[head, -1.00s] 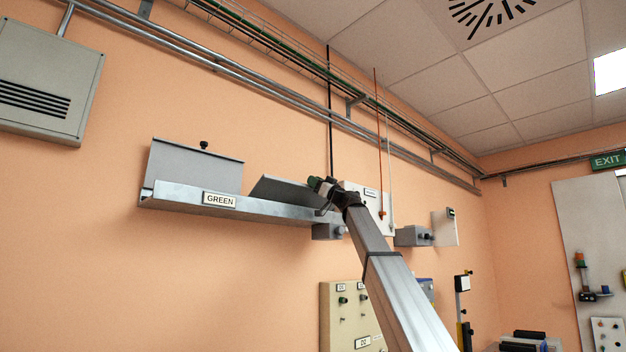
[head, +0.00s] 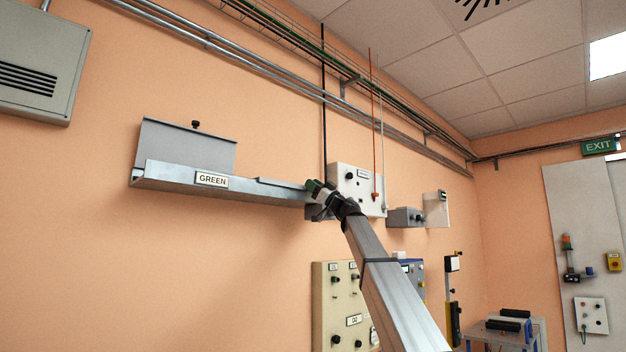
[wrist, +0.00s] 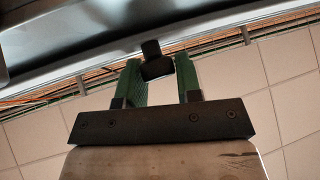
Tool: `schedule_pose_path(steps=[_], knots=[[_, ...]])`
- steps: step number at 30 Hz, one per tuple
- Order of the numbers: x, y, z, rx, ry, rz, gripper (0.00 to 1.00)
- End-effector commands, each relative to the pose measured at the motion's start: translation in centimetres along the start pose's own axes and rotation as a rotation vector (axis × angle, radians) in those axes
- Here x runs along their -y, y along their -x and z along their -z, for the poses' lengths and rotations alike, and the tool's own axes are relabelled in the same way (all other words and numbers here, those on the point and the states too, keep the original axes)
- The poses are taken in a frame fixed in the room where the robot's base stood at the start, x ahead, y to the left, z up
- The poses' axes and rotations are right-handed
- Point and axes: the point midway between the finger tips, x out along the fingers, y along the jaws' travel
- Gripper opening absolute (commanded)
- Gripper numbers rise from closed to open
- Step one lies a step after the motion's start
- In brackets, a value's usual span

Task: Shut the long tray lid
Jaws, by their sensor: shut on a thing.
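A long metal tray (head: 245,190) with a GREEN label is fixed to the wall. Its left lid (head: 186,147) stands up, with a black knob (head: 196,124) on its top edge. Its right lid (head: 281,183) lies nearly flat, as a thin strip at the tray's top edge; I cannot tell if it is fully seated. My gripper (head: 317,188) is at the tray's right end. In the wrist view my green fingers (wrist: 161,82) are shut on a black knob (wrist: 153,60) at the edge of a grey metal surface (wrist: 90,35).
A white box (head: 349,182) with an orange cord hangs on the wall just behind my gripper. A grey box (head: 405,217) is to its right and a beige panel (head: 343,300) below. Pipes and cable trays run above.

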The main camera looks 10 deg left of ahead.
Motion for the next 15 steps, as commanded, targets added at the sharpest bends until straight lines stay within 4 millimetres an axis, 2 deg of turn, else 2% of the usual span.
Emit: schedule_pose_path(steps=[4,5,6,7,15], knots=[[0.08,-0.06,-0.24,0.005,-0.002,0.003,0.00],[0.07,-0.07,-0.25,0.005,-0.002,0.003,0.38],[0.06,-0.08,-0.25,0.005,-0.002,0.003,0.51],[0.04,-0.08,-0.25,0.005,-0.001,0.002,0.54],[-0.11,-0.12,-0.27,0.005,0.000,-0.001,0.54]])
